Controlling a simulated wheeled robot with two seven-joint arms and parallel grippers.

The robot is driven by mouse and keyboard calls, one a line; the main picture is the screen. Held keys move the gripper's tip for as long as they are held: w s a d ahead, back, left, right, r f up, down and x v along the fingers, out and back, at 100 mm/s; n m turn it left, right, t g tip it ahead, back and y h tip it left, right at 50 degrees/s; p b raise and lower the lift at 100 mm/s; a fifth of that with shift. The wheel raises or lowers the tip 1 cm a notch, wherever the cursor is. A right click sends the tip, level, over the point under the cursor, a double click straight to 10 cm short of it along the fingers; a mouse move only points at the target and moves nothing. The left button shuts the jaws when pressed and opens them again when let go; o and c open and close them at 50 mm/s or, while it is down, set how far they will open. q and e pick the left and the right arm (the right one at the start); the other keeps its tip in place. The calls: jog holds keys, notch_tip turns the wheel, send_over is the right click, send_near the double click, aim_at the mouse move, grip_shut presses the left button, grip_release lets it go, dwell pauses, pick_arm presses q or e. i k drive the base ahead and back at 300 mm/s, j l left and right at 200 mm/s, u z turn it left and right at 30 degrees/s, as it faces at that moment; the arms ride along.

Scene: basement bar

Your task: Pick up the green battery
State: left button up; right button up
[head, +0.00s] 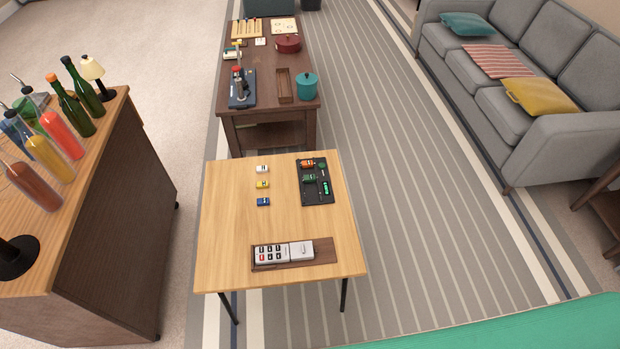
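A small light-wood table (230,230) stands in the middle of the head view. A black tray (315,198) lies near its back right corner. On the tray are small green and orange pieces. A slim bright green piece (325,187) on the tray's right side looks like the green battery, but it is too small to be sure. A darker green piece (308,179) lies to its left, with an orange piece (307,164) behind that. Neither of my grippers is in view.
A bottle-topped cabinet (110,215) is left, a dark table (262,60) behind, a sofa (560,110) right. Striped carpet lies between.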

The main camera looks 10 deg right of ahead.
aim_at(307, 177)
jog(key=i+l+u, duration=0.1)
jog(key=l, duration=0.3)
jog(key=i+l, duration=0.15)
jog(key=l, duration=0.25)
jog(key=i+l+u, duration=0.15)
jog(key=l, duration=0.65)
jog(key=i+u, duration=0.05)
